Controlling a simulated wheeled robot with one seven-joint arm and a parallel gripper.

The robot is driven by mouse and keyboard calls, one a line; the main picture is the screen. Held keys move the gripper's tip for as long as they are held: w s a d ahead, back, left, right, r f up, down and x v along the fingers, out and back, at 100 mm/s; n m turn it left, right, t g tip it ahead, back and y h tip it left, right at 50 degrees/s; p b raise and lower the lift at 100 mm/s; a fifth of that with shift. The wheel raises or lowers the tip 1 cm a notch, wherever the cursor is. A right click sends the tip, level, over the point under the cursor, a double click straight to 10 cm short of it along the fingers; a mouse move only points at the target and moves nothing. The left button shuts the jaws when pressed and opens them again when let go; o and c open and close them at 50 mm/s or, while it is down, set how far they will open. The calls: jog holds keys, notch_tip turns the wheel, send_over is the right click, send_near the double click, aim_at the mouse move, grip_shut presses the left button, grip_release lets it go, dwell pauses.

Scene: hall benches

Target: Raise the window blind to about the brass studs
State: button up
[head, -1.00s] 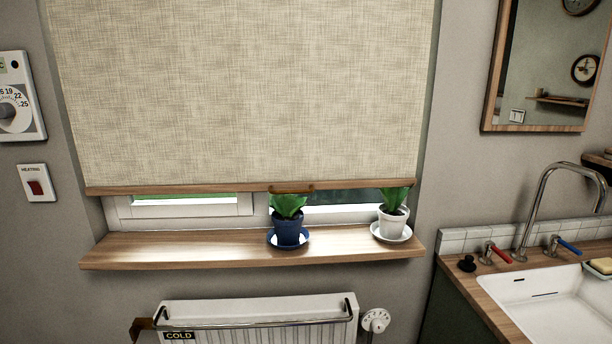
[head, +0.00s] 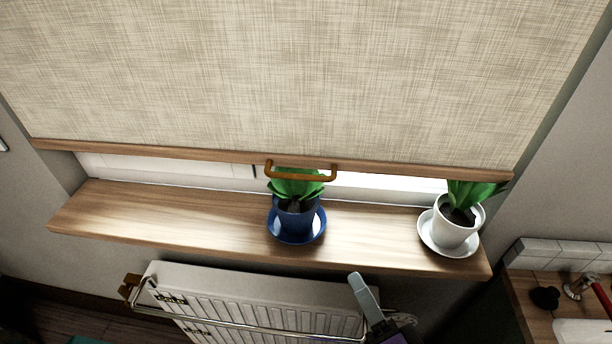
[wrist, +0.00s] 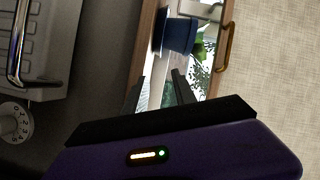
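The beige woven blind (head: 290,80) hangs low over the window, its wooden bottom bar (head: 150,152) a little above the sill. A brown pull handle (head: 302,178) sits at the middle of the bar. The handle also shows in the wrist view (wrist: 227,50), upper right. My gripper (wrist: 158,88) is open and empty, its two dark fingers apart, with the handle ahead and to the right of them. In the head view part of my gripper (head: 362,293) shows at the bottom, in front of the radiator, below and right of the handle. I see no brass studs.
On the wooden sill (head: 150,215), a blue potted plant (head: 296,218) stands just below the handle, and a white potted plant (head: 455,228) stands further right. A radiator (head: 240,295) with a metal rail is below the sill. A sink counter (head: 525,300) is at lower right.

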aim_at(298, 179)
jog(key=w+a+r+y+p, duration=0.1)
jog(key=w+a+r+y, duration=0.1)
jog(key=w+a+r, duration=0.2)
jog(key=w+a+r+g+y+p, duration=0.1)
jog(key=w+a+r+y, duration=0.1)
jog(key=w+a+r, duration=0.2)
jog(key=w+a+r+n+y+p, duration=0.1)
jog(key=w+a+r+y+p, duration=0.1)
jog(key=w+a+r, duration=0.3)
jog(key=shift+w+a+r+g+y, duration=0.1)
jog(key=shift+w+r+g+y, duration=0.1)
jog(key=shift+r, duration=0.25)
jog(key=shift+w+r+g+y, duration=0.1)
jog(key=shift+r+y, duration=0.1)
jog(key=shift+r, duration=0.2)
grip_shut()
dwell(0.5)
